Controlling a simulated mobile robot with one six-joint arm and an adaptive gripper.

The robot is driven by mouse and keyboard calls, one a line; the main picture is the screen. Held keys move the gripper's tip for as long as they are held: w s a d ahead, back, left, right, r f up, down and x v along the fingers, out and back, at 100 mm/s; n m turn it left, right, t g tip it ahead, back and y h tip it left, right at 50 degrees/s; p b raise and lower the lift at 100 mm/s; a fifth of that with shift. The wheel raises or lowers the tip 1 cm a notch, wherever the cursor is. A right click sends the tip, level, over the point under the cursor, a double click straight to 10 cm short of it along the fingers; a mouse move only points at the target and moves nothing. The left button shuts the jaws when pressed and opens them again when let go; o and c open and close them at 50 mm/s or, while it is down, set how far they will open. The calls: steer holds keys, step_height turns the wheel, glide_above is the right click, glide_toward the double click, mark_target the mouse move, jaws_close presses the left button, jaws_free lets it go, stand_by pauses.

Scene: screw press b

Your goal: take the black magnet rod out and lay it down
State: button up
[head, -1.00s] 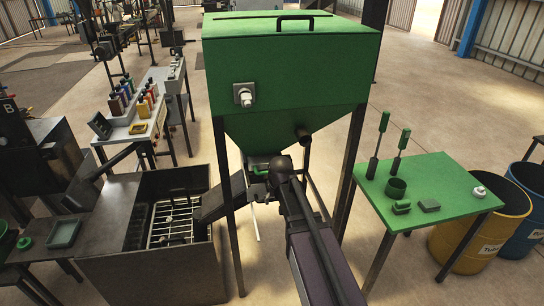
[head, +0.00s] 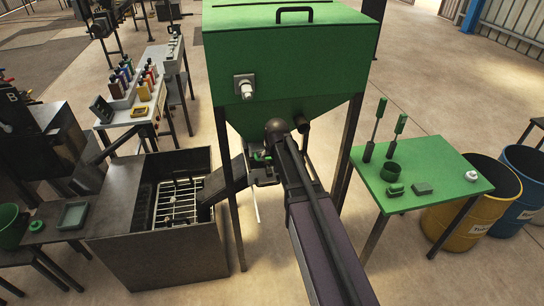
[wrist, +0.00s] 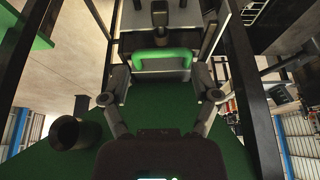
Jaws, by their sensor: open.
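I cannot clearly pick out a black magnet rod in either view. In the wrist view a green handle (wrist: 162,60) crosses the front of a dark fitting under the green hopper (head: 290,62). My gripper (wrist: 160,92) is open, with one finger on each side of the handle and a gap at both sides. A dark upright piece (wrist: 160,14) shows beyond the handle. In the head view my gripper (head: 263,172) is under the hopper's narrow lower end, small and partly covered by my own arm. Whether it touches the handle cannot be told.
A dark open box (head: 160,255) with a pale grate stands left, below a sloping chute (head: 222,183). Dark hopper legs (head: 230,200) stand close around my arm. A green table (head: 450,178) at right holds green-handled tools, a cup and small blocks. Its front right has free room.

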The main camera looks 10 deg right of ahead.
mark_target(269, 171)
steer(key=shift+w+f, duration=0.1)
steer(key=shift+f, duration=0.1)
steer(key=b+x, duration=1.2)
steer(key=x, duration=0.1)
steer(key=shift+f+b, duration=0.15)
steer(key=shift+b, duration=0.2)
stand_by(0.3)
jaws_close()
stand_by(0.5)
